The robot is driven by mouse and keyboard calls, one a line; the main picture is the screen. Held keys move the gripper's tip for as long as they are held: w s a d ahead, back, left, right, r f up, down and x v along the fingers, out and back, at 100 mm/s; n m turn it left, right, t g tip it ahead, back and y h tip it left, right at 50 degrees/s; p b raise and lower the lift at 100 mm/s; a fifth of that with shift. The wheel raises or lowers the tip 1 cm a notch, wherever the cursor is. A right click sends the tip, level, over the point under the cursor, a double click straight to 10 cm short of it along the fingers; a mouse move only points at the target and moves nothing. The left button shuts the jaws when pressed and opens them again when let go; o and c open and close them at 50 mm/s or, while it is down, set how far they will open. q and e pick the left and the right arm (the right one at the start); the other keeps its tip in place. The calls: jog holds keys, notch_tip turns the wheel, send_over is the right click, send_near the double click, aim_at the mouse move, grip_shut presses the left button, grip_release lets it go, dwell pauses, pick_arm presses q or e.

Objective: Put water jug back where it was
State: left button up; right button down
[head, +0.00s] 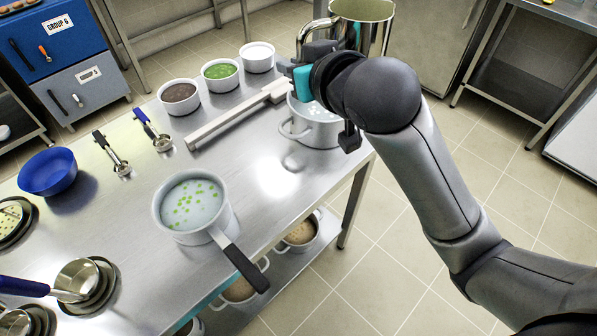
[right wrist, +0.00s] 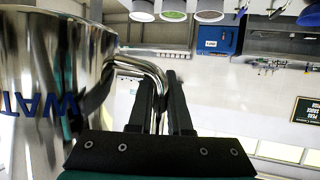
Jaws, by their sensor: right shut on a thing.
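The water jug (head: 374,38) is a shiny metal jug at the top of the head view. In the right wrist view the jug (right wrist: 50,60) fills the left side, with blue letters "WAT" upside down on its wall. My right gripper (head: 308,46) is shut on the jug's handle, which passes between the two fingers in the right wrist view (right wrist: 160,88). The jug appears held up near the far right end of the steel table (head: 120,215). Its underside is hidden behind my right arm. My left gripper is in neither view.
A large pot (head: 318,130) stands below the gripper at the table's right end. White bowls (head: 180,97) line the back edge by a long pale bar (head: 225,118). A saucepan (head: 190,205) stands in front. Blue and grey drawers (head: 60,45) stand behind.

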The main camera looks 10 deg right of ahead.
jog(key=s+a+f+n+g+y+p, duration=0.25)
jog(key=a+f+n+y, duration=0.2)
jog(key=a, duration=0.65)
jog(key=shift+m+t+h, duration=0.25)
jog(key=shift+t, duration=0.2)
jog(key=shift+s+d+f+b, duration=0.15)
jog(key=shift+f+b, duration=1.4)
jog(key=shift+f, duration=3.4)
jog(key=shift+s+f+b, duration=0.1)
jog(key=shift+f+b, duration=1.4)
jog(key=shift+f, duration=3.4)
jog(key=shift+f, duration=0.2)
jog(key=c, duration=0.8)
grip_release()
jog(key=shift+c, duration=0.2)
